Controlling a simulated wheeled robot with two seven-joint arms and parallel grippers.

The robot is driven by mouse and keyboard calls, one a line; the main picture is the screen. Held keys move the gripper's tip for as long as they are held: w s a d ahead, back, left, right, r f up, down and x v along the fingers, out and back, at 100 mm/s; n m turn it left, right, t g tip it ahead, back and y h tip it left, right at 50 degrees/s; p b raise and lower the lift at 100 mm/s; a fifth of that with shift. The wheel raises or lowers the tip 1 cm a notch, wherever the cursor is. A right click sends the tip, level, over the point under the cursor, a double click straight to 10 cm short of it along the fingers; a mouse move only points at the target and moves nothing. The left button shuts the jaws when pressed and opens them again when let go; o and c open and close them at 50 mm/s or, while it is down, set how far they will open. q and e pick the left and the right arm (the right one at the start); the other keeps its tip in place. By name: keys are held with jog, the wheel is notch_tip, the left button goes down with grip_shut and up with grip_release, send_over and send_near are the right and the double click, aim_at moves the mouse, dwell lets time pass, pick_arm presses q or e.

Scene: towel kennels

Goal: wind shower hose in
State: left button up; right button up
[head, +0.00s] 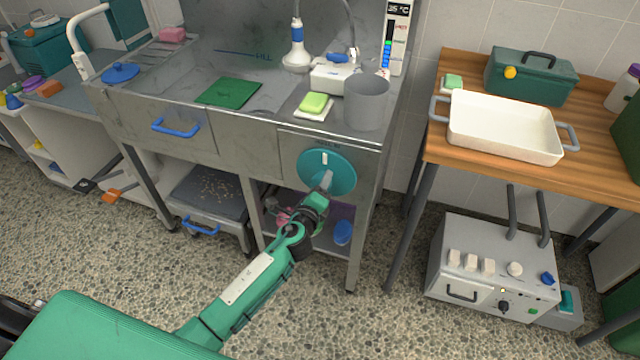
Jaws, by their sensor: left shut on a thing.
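A round teal winding wheel (341,172) is mounted on the steel front of the wash bench (262,135), below the green sponge. My left gripper (324,184) is at the lower middle of the wheel and is shut on what looks like its handle; the jaws hide most of it. A white and blue shower head (296,52) hangs above the bench top. A grey hose (322,4) runs up from it and leaves the top of the picture. My right gripper is not in view.
A green sponge (314,102) and a grey cup (367,103) stand above the wheel. A wooden table (470,172) with a white tray (455,130) is at right. A grey machine (470,286) stands under it.

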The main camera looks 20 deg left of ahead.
pick_arm(q)
jog(key=shift+f, duration=0.1)
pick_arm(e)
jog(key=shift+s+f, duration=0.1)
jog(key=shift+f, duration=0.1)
pick_arm(q)
jog(key=o, duration=1.4)
jog(key=shift+a, duration=0.1)
jog(key=shift+c, duration=0.2)
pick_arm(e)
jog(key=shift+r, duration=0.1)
pick_arm(q)
jog(key=s, duration=1.4)
jog(key=shift+r+b, duration=0.3)
jog(key=shift+b, duration=0.1)
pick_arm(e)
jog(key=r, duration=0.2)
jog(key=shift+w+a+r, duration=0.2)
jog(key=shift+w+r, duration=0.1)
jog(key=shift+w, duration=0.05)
pick_arm(q)
jog(key=shift+w, duration=0.1)
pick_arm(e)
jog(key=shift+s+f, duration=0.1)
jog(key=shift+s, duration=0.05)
